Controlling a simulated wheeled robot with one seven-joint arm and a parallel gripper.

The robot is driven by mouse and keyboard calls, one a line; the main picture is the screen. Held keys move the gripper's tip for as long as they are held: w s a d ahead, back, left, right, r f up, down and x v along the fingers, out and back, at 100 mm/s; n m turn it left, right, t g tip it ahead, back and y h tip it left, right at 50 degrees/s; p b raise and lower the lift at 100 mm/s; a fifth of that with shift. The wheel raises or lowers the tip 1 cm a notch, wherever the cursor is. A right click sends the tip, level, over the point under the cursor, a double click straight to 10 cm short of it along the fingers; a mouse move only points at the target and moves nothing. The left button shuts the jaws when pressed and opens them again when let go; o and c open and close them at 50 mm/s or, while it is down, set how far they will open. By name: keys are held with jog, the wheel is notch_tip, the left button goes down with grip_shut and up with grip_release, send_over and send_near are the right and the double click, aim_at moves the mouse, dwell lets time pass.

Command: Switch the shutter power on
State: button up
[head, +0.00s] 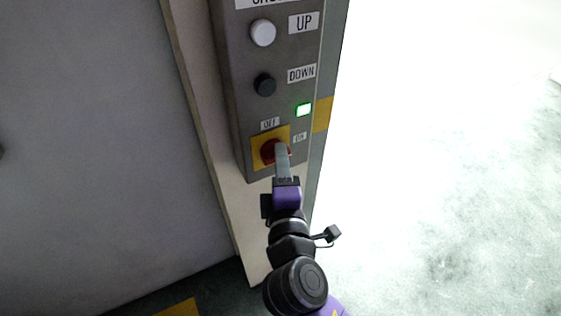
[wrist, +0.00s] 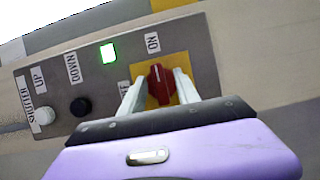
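The red rotary knob (wrist: 160,86) sits on a yellow square plate (wrist: 181,61) on the grey shutter control panel (wrist: 200,50). In the wrist view its ridge points toward the ON label (wrist: 153,43); the OFF label (wrist: 124,88) is partly hidden by a finger. The green lamp (wrist: 108,53) is lit, and it also shows in the head view (head: 304,110). My gripper (wrist: 160,88) is open, with one finger on each side of the knob. I cannot tell whether either finger touches it. In the head view the fingers partly cover the knob (head: 268,152).
A white UP button (head: 263,32) and a black DOWN button (head: 265,84) are above the knob on the panel. A grey wall or door surface (head: 90,130) is at left. Bright, open floor (head: 450,220) lies at right.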

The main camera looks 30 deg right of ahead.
jog(key=b+v, duration=0.2)
jog(key=v, duration=0.5)
jog(key=shift+s+a, duration=0.2)
jog(key=shift+s, duration=0.2)
dwell(0.3)
jog(key=s+a+f+m+t+y, duration=0.1)
jog(key=s+a+f+m+y, duration=0.3)
jog(key=a+y, duration=0.4)
jog(key=s+d+f+m+g, duration=0.1)
jog(key=s+d+m, duration=0.2)
jog(key=s, duration=0.4)
jog(key=s+d+f+m+g, duration=0.1)
jog(key=s+d+f+m, duration=0.1)
jog(key=s, duration=0.6)
jog(key=s+d+f+m+h, duration=0.1)
jog(key=s+d+m, duration=0.3)
jog(key=s+d, duration=0.2)
jog(key=shift+s+d+f+g, duration=0.15)
jog(key=shift+s+f+g, duration=0.25)
jog(key=shift+s, duration=0.5)
